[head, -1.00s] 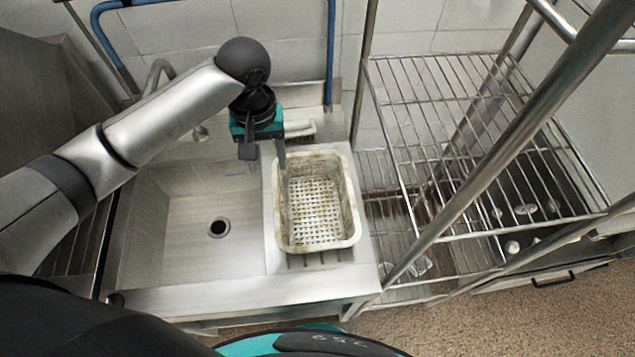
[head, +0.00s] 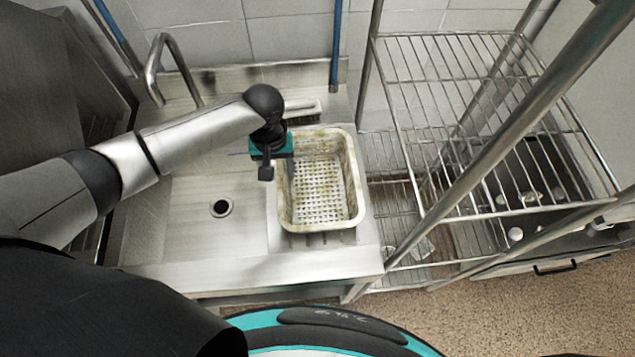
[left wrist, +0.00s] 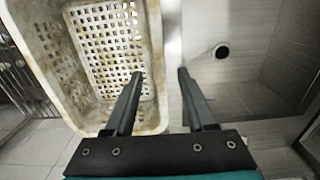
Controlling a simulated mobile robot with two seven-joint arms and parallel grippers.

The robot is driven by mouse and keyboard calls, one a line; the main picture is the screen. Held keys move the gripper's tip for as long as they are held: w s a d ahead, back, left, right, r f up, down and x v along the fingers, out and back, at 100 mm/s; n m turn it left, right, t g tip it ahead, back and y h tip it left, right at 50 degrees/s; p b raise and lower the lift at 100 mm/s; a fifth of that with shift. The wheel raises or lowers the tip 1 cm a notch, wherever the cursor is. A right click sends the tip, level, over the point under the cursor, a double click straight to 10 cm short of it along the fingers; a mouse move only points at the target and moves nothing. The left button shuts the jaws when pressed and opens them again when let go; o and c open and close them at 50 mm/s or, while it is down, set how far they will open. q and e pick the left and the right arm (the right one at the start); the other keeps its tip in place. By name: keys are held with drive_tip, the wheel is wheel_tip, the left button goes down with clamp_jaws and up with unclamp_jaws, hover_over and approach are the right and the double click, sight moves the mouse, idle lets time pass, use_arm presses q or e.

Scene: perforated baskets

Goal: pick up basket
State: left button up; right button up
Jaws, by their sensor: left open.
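The basket (head: 355,196) is a dirty cream, rectangular, perforated one. It stands upright and empty on the ledge to the right of the sink basin. My left gripper (head: 278,172) is at the basket's left rim in the head view, pointing down. In the left wrist view the basket (left wrist: 152,55) fills the left side, and my left gripper (left wrist: 158,74) is open, with one finger over the basket's inside and the other outside, over the sink side. The wall lies between the fingers; I cannot tell whether they touch it. My right gripper is out of view.
The steel sink (head: 190,235) with its drain (head: 221,207) is left of the basket, with a bent tap (head: 165,60) behind it. A brush-like item (head: 302,108) lies behind the basket. A wire shelf rack (head: 455,95) stands close on the right, its posts near the basket.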

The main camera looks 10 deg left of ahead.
use_arm(q)
wheel_tip(320, 180, down, 2)
clamp_jaws()
idle(0.6)
idle(1.0)
